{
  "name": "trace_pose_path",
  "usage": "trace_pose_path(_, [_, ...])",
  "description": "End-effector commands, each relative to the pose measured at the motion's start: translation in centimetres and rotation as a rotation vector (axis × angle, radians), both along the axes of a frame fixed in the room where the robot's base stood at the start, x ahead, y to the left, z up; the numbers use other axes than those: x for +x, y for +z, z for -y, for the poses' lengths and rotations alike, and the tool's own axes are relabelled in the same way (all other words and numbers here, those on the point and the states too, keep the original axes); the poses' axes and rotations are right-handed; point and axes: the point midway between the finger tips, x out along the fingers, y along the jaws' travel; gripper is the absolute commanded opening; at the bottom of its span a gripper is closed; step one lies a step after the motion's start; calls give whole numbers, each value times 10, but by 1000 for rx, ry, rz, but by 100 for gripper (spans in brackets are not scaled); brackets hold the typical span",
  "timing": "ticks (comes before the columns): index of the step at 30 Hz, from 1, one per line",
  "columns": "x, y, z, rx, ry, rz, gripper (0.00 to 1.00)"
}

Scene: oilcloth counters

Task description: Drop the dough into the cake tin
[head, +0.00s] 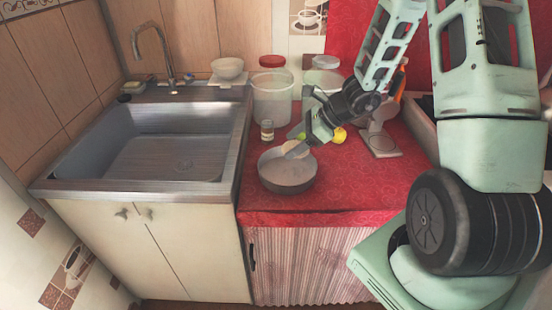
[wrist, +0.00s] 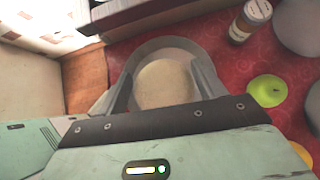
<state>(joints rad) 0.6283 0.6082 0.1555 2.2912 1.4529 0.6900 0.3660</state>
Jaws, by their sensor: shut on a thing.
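The cake tin (head: 287,180) is a round grey metal tin on the red counter, right of the sink. My gripper (head: 300,152) is over the tin's back rim in the head view. It is shut on the dough (head: 295,149), a pale beige round lump. In the wrist view the dough (wrist: 164,84) sits between the two fingers of my gripper (wrist: 162,88), with the tin's grey wall (wrist: 168,44) showing around and beyond it. The dough hides most of the tin's inside. I cannot tell how high the dough is above the tin's bottom.
A small brown jar (head: 267,130) stands behind the tin. A green fruit (wrist: 267,90) and a yellow one (head: 339,135) lie to its right. Clear containers (head: 272,100) stand at the back. The sink (head: 165,145) is at the left. The counter's front right is clear.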

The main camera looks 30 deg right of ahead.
Motion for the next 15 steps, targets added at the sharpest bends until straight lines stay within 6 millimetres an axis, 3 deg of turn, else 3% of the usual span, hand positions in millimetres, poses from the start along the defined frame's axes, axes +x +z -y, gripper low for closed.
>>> trace_pose_path(7, [0, -13, 0, 0, -1, -1, 38])
trace_pose_path(15, [0, -45, 0, 1, 0, -1, 38])
